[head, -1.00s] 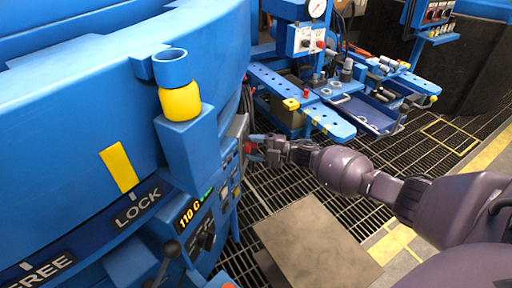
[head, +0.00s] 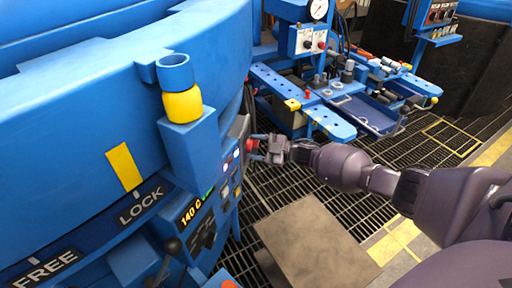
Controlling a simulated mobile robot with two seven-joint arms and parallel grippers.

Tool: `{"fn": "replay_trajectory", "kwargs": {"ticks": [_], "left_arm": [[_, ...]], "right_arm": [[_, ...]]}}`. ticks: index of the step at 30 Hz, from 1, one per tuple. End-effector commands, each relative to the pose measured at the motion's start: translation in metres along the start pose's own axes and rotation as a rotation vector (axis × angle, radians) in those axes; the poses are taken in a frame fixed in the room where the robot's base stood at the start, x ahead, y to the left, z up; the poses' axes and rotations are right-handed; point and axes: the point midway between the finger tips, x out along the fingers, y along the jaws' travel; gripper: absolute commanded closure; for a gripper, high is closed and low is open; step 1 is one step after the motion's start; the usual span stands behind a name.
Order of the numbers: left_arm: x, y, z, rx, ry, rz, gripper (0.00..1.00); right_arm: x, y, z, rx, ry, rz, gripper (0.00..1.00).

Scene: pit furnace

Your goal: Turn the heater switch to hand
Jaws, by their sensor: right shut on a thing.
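My right gripper (head: 256,147) reaches in from the right to the side of the blue furnace (head: 90,90). Its fingers are shut on a small red switch handle (head: 249,145) on a grey box (head: 238,137) at the panel's right edge. The fingers hide most of the handle. I cannot read its label or its position, so I cannot confirm it is the heater switch. The display (head: 195,210) on the panel reads about 140 C. My left gripper is not in view.
A black-handled lever (head: 172,247) and a dark knob (head: 207,238) sit on the panel below the display. A brown plate (head: 315,245) is below my right arm. A blue tool bench (head: 335,95) stands behind on the grated floor.

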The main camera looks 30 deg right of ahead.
Motion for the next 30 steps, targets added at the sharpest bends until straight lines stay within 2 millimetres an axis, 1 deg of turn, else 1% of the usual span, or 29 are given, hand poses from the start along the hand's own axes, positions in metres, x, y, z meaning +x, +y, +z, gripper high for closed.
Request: {"fn": "replay_trajectory", "kwargs": {"ticks": [10,11,15,25,28,30], "left_arm": [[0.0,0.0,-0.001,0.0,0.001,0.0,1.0],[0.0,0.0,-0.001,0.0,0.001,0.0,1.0],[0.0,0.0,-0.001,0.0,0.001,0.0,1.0],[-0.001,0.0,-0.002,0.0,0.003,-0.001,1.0],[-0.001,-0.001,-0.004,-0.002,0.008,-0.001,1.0],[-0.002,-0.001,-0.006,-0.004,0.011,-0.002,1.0]], "right_arm": [[0.0,-0.001,0.001,0.006,-0.001,0.0,0.68],[0.0,-0.001,0.001,0.006,-0.001,0.0,0.42],[0.0,0.0,0.0,0.005,-0.001,0.0,0.2],[-0.002,0.0,0.0,0.003,0.0,0.001,0.19],[-0.01,0.001,0.0,0.002,-0.001,0.001,0.19],[-0.02,0.001,-0.001,0.003,-0.002,0.002,0.19]]}}
